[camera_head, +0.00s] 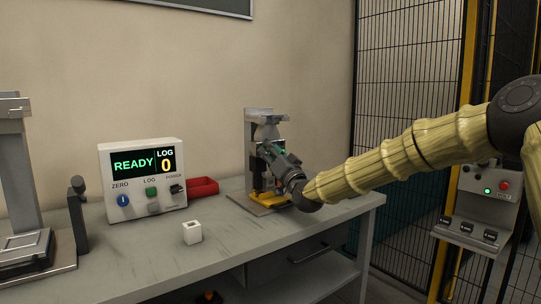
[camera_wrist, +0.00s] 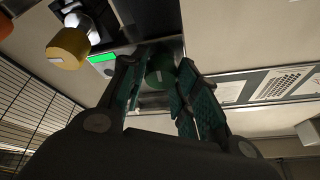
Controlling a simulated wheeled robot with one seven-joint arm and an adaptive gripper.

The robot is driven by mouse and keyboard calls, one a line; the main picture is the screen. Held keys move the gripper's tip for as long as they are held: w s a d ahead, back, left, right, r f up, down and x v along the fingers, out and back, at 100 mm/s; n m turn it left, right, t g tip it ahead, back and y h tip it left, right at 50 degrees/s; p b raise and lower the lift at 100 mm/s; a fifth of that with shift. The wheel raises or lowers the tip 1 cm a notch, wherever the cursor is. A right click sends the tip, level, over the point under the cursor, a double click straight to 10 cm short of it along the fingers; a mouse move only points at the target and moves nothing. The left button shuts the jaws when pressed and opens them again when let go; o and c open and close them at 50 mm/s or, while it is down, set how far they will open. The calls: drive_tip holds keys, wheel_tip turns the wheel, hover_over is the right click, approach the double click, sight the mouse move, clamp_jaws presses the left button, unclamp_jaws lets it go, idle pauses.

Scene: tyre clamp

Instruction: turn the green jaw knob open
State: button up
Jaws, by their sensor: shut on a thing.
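The clamp fixture (camera_head: 262,116) is a grey upright stand on a base plate at the back right of the bench. My gripper (camera_head: 268,152) reaches it from the right and covers much of its front. In the wrist view my gripper (camera_wrist: 160,82) has its two dark, green-padded fingers on either side of the green jaw knob (camera_wrist: 160,66), shut on it. The knob is dark green and round, and partly hidden by the fingers. In the head view only a little green shows by the fingers, so I cannot tell how far the knob is turned.
A white control box (camera_head: 146,182) reads READY and LOG 0. Another grey stand (camera_head: 25,200) is at far left. The bench front (camera_head: 250,255) is clear.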

drive_tip(key=shift+n, duration=0.4)
drive_tip(key=o, duration=1)
drive_tip(key=v, duration=1.2)
drive_tip(key=shift+w+f+y, duration=0.1)
drive_tip(key=shift+y, duration=0.3)
